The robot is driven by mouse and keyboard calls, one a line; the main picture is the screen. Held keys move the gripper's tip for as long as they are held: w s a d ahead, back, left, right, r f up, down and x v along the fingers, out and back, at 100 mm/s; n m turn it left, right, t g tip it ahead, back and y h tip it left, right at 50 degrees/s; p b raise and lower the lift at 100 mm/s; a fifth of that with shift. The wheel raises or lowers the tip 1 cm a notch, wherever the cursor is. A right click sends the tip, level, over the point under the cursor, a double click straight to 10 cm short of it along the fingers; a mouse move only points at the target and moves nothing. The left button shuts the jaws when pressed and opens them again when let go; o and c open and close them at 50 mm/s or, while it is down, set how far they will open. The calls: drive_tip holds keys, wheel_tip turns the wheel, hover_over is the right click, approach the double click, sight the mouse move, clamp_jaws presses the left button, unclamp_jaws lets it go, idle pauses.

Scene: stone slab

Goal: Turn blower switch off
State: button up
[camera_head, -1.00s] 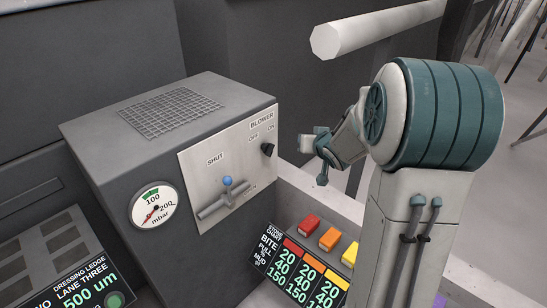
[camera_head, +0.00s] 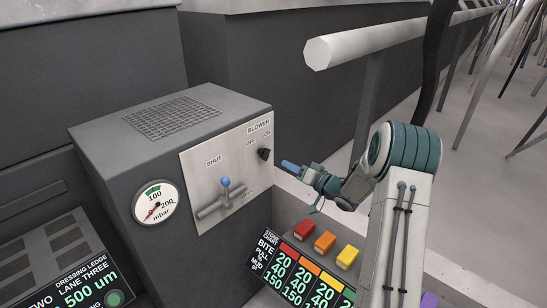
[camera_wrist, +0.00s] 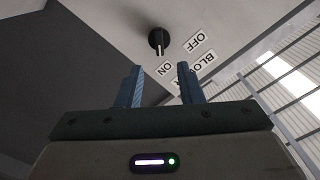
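The blower switch (camera_head: 264,154) is a black rotary knob at the upper right of the metal panel (camera_head: 212,160), under the label BLOWER with OFF at left and ON at right. In the wrist view the knob (camera_wrist: 158,40) has a white pointer mark turned toward the ON label. My gripper (camera_head: 289,165) is just right of the panel, its blue fingers pointing at the knob. In the wrist view my gripper (camera_wrist: 158,72) is open and empty, with the knob beyond the fingertips and not touched.
Red, orange and yellow blocks (camera_head: 325,242) and a chart board (camera_head: 290,270) lie below my arm. A white rail (camera_head: 390,38) runs behind.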

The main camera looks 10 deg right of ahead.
sight(269, 154)
drive_tip(key=x, duration=0.9)
drive_tip(key=shift+w+p, duration=0.1)
drive_tip(key=shift+p, duration=0.25)
clamp_jaws()
